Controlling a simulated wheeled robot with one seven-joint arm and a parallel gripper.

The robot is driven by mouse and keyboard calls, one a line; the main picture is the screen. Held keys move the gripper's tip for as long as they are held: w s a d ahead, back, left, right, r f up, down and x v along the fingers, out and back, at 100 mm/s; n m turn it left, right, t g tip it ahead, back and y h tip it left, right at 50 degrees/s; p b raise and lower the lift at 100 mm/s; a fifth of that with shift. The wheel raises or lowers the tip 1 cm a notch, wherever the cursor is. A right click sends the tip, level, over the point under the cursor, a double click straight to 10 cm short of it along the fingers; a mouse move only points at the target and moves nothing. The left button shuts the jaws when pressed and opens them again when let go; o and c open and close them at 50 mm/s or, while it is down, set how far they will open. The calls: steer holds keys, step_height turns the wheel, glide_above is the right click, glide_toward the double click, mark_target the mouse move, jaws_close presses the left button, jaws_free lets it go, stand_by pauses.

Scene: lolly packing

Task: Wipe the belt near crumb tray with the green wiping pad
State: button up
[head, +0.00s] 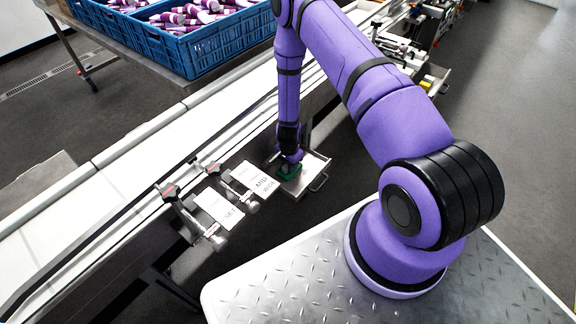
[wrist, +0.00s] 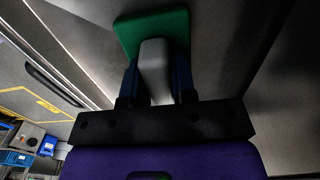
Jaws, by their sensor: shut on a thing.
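My gripper (head: 290,160) points down over the small metal crumb tray (head: 312,172) beside the conveyor. In the wrist view my gripper (wrist: 157,88) is shut on the grey handle of the green wiping pad (wrist: 130,35). In the head view the green pad (head: 288,171) shows just below the fingers, at the tray. I cannot tell whether the pad touches the tray floor. The white belt (head: 150,165) runs diagonally on the left, behind a metal side rail, apart from the pad.
Two printed white cards (head: 218,207) and metal clamps with red knobs (head: 171,192) stick out from the belt's near side. A blue crate (head: 200,52) of purple-wrapped lollies stands beyond the belt. More equipment (head: 432,80) sits along the far end. The near belt stretch looks clear.

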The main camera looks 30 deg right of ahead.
steer(key=shift+w+d, duration=0.25)
steer(key=shift+d, duration=0.5)
steer(key=shift+w+d, duration=0.25)
steer(key=shift+d, duration=0.5)
steer(key=shift+w+d+f, duration=0.1)
steer(key=shift+w+d, duration=0.15)
steer(key=shift+d, duration=0.4)
steer(key=shift+w+d, duration=0.25)
steer(key=shift+d, duration=0.4)
steer(key=shift+s+a, duration=0.35)
steer(key=shift+a, duration=0.35)
steer(key=shift+s+a, duration=0.3)
steer(key=shift+a, duration=0.4)
steer(key=shift+a, duration=0.2)
